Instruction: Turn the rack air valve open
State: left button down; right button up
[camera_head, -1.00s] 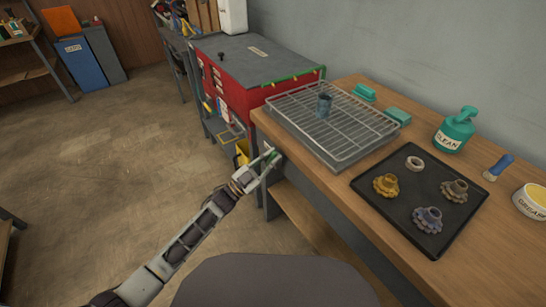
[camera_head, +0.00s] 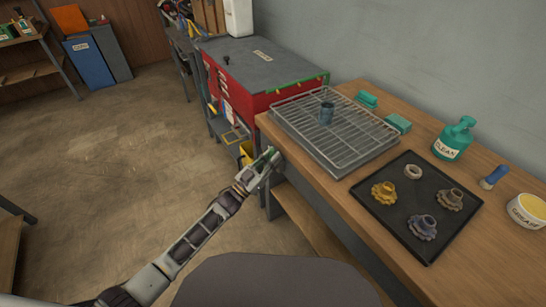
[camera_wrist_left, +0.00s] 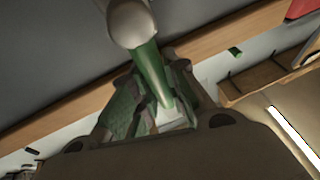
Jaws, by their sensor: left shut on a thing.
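My left gripper (camera_head: 268,158) is at the left end of the wooden bench, just below the top's edge. In the left wrist view its fingers (camera_wrist_left: 155,105) are closed around a green bar-like handle (camera_wrist_left: 150,68) with a grey rounded end (camera_wrist_left: 130,22). I take this to be the rack air valve's handle; the valve's body is hidden by my gripper. How far the handle is turned cannot be told. My right gripper is not in view.
A black tray (camera_head: 398,238) holds several gears. The floor at left is clear.

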pick_arm(q)
jog(key=shift+w+a+f+n+y, duration=0.1)
jog(key=shift+w+n+y, duration=0.15)
jog(key=shift+n, duration=0.25)
jog(key=c, duration=1.4)
grip_release()
jog(key=shift+s+a, duration=0.1)
jog(key=shift+v, duration=5.95)
jog(key=shift+f, duration=0.15)
